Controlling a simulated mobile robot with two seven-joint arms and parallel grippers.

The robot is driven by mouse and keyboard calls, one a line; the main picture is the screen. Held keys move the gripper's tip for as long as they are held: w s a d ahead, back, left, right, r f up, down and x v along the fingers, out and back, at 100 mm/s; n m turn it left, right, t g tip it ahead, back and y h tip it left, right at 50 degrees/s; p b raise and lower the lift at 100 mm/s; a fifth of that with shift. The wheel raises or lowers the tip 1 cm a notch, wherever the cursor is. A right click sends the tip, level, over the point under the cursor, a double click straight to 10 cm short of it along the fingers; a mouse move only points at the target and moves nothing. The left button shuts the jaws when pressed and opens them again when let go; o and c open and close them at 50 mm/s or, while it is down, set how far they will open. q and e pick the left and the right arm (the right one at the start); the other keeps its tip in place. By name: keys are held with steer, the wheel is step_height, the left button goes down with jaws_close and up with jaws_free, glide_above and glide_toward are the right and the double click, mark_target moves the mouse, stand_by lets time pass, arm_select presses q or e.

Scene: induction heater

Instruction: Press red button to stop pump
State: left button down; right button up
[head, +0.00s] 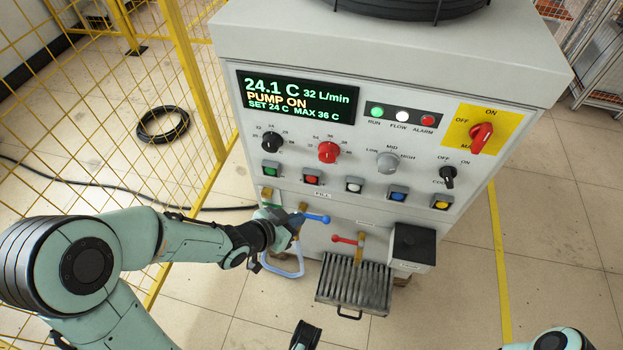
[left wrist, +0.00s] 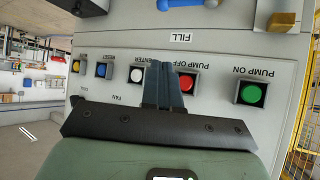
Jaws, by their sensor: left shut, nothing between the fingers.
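The red button (head: 312,178) sits in a square housing on the cabinet front, between the green (head: 271,171) and white (head: 354,185) buttons. In the left wrist view, which is upside down, the red button (left wrist: 186,82) is under the PUMP OFF label. My left gripper (head: 295,217) is shut and empty, below the red button in the head view. In the left wrist view its fingers (left wrist: 164,68) partly cover the red button's housing. Contact with the button cannot be told. The display (head: 298,97) reads PUMP ON.
A blue-handled valve (head: 318,219) is close beside my left gripper. A red-handled valve (head: 345,239), a black box (head: 413,243) and a ribbed grey tray (head: 353,284) stick out lower right. Yellow mesh fencing (head: 185,80) stands on the left.

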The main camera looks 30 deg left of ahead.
mark_target(312, 178)
arm_select(q)
steer(key=w+a+p, duration=0.2)
steer(key=w, duration=0.6)
steer(key=shift+w, duration=0.2)
arm_select(e)
steer(key=shift+s+a+r+g, duration=0.25)
steer(key=shift+s+r+g, duration=0.15)
steer(key=shift+s+r, duration=0.55)
steer(key=shift+w+r, duration=0.1)
steer(key=shift+w, duration=0.05)
arm_select(q)
steer(key=shift+w, duration=0.1)
arm_select(e)
steer(key=shift+r, duration=0.1)
stand_by(0.6)
arm_select(q)
steer(key=shift+w+a, duration=0.15)
steer(key=shift+w, duration=0.15)
arm_select(e)
steer(key=shift+r, duration=0.15)
